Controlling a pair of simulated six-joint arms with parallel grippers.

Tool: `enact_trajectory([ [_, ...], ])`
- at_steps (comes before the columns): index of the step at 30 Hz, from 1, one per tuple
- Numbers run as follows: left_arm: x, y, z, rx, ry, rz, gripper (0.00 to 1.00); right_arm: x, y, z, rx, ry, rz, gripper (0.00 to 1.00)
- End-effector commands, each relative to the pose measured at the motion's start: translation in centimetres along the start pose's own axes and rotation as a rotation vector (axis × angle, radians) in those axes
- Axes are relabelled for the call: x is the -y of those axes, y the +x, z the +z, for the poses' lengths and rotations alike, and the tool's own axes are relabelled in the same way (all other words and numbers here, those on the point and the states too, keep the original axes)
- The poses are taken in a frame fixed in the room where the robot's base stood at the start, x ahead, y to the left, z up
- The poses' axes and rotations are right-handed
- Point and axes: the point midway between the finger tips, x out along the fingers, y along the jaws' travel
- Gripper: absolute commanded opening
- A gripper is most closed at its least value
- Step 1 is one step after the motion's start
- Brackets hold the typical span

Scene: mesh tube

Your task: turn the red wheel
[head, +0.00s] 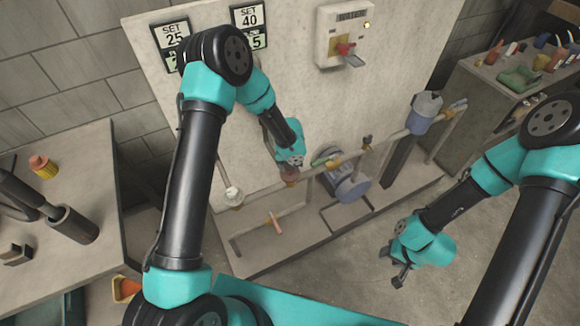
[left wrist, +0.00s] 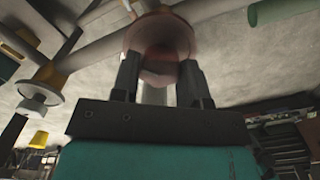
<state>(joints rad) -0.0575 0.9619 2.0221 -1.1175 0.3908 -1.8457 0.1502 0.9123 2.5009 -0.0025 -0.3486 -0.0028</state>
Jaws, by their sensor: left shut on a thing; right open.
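The red wheel (head: 289,178) is on the pipe run in front of the pale panel, partly hidden by my left gripper (head: 291,163). In the left wrist view the dull red round wheel (left wrist: 160,32) fills the top middle. The two fingers of my left gripper (left wrist: 159,78) stand on either side of its lower part and are shut on it. My right gripper (head: 393,268) is open and empty, low over the floor at the right, well apart from the pipes.
A pale panel (head: 290,95) stands behind the pipes, with two number signs (head: 172,36) and a wall box (head: 345,35) with a red switch. A blue pump (head: 348,182) sits right of the wheel. Side benches (head: 85,160) hold loose items. Floor around my right gripper is clear.

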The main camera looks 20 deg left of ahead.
Motion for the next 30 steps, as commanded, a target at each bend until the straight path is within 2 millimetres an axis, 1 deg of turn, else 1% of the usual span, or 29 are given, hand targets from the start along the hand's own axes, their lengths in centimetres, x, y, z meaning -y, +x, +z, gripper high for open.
enact_trajectory([
  [30,-0.01,0.02,-0.02,-0.001,-0.964,0.000,0.17,0.00,0.00,0.00,0.000,0.000,0.000,0.43],
])
